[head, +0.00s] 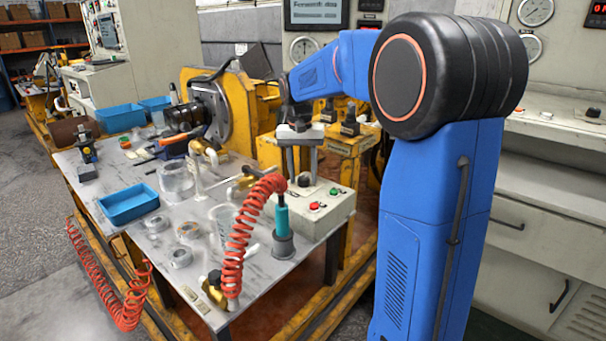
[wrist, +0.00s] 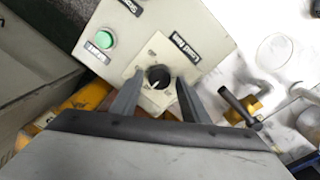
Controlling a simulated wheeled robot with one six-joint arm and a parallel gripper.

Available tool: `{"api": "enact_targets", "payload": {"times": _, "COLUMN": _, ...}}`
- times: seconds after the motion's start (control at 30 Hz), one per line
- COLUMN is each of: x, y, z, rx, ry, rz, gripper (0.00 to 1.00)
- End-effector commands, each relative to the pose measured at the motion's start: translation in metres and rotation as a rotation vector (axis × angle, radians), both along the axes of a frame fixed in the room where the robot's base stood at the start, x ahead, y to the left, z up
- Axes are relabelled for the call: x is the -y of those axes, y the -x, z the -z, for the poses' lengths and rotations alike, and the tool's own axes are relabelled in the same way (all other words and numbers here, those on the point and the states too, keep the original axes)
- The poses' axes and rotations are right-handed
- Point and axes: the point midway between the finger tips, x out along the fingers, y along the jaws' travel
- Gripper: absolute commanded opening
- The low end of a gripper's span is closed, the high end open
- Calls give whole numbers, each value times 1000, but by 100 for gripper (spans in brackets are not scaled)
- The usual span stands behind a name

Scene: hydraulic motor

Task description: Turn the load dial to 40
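The load dial (wrist: 157,76) is a round black knob with a pale pointer mark, on a light plate of the grey control box (wrist: 208,30). A label beside it reads upside down in the wrist view; the scale numbers are too small to read. My gripper (wrist: 160,78) is open, its two grey fingers either side of the dial, with gaps visible between fingers and knob.
A green button (wrist: 103,40) is near the dial; the head view also shows a red button (head: 314,206). A coiled red hose (head: 240,240) and teal tool (head: 282,215) stand in front of the box.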

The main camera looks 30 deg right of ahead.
Motion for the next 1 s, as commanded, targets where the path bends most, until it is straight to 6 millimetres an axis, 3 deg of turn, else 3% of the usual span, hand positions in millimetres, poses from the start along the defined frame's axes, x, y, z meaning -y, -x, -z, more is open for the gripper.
{"api": "enact_targets", "payload": {"times": 0.3, "x": 0, "y": 0, "z": 0, "rx": -1, "ry": -1, "rz": 0, "gripper": 47}}
{"api": "enact_targets", "payload": {"times": 0.47, "x": -1, "y": -1, "z": -10, "rx": 1, "ry": 0, "rz": 0, "gripper": 47}}
{"api": "enact_targets", "payload": {"times": 1.0, "x": -5, "y": -4, "z": -113, "rx": 1, "ry": 0, "rz": 0, "gripper": 47}}
